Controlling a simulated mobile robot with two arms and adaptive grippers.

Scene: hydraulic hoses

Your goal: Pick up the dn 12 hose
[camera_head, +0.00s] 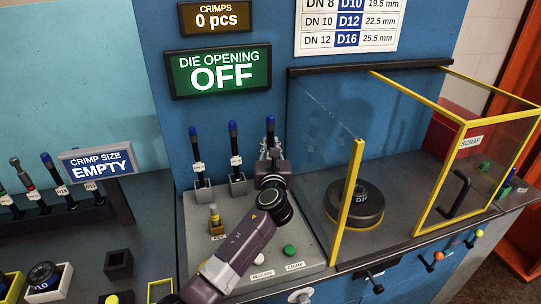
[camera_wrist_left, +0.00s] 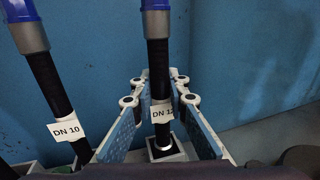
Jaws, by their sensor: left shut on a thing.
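The DN 12 hose (camera_wrist_left: 157,62) is a black upright hose with a metal collar and blue cap, labelled "DN 12", in the left wrist view. Its lower end is at a square grey holder (camera_wrist_left: 166,154); I cannot tell whether it is lifted at all. My left gripper (camera_wrist_left: 160,112) is shut on the hose around its label, one finger on each side. In the head view the blue cap of this hose (camera_head: 270,122) shows above my left gripper (camera_head: 270,150), which hides its lower part. My right gripper is not in view.
The DN 10 hose (camera_wrist_left: 56,85) stands close left of the held hose. A third hose (camera_head: 195,150) stands further left. The console has a green button (camera_head: 290,250). A yellow-framed clear guard (camera_head: 355,200) encloses a round die (camera_head: 355,207) to the right. A blue wall is behind.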

